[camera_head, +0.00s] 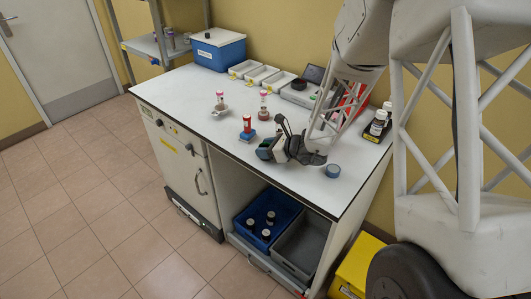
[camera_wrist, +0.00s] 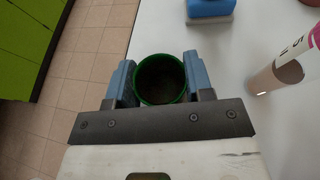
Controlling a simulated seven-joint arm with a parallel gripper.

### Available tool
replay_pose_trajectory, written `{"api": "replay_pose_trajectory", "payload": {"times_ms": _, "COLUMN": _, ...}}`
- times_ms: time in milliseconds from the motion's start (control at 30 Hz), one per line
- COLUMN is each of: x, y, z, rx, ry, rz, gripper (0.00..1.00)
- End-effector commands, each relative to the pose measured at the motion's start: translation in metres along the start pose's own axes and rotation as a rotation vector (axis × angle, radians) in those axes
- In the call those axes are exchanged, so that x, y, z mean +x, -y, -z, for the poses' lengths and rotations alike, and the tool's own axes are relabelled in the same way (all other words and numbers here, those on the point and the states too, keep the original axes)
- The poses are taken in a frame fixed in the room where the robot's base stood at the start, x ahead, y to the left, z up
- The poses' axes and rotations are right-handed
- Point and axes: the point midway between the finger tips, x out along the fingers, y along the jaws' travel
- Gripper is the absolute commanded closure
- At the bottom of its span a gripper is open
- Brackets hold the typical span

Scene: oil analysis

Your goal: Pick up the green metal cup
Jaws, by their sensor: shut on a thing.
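The green metal cup (camera_wrist: 160,57) shows in the wrist view as a round green rim with a dark inside, seen from above. It sits between the two blue-grey fingers of my gripper (camera_wrist: 160,80), which are shut on it from both sides. In the head view my gripper (camera_head: 268,149) is at the front part of the white worktop. The cup is mostly hidden by the fingers there, and I cannot tell whether it touches the worktop.
A blue holder with a red-topped item (camera_head: 247,131) stands just beyond my gripper. Two capped tubes (camera_head: 220,101) (camera_head: 263,103) stand farther back. A blue-grey round piece (camera_head: 333,171) lies to the right. White trays (camera_head: 262,75) line the back. The worktop's left side is clear.

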Motion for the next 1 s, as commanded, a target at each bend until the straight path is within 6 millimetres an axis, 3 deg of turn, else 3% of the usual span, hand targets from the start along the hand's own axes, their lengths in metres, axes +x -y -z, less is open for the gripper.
{"api": "replay_pose_trajectory", "payload": {"times_ms": 367, "x": -0.002, "y": 0.000, "z": -0.006, "rx": -0.001, "ry": 0.001, "rz": 0.001, "gripper": 0.76}}
{"api": "replay_pose_trajectory", "payload": {"times_ms": 700, "x": -0.015, "y": 0.000, "z": -0.036, "rx": -0.003, "ry": 0.002, "rz": 0.001, "gripper": 0.76}}
{"api": "replay_pose_trajectory", "payload": {"times_ms": 1000, "x": -0.045, "y": -0.036, "z": -0.025, "rx": 0.001, "ry": 0.000, "rz": 0.001, "gripper": 0.76}}
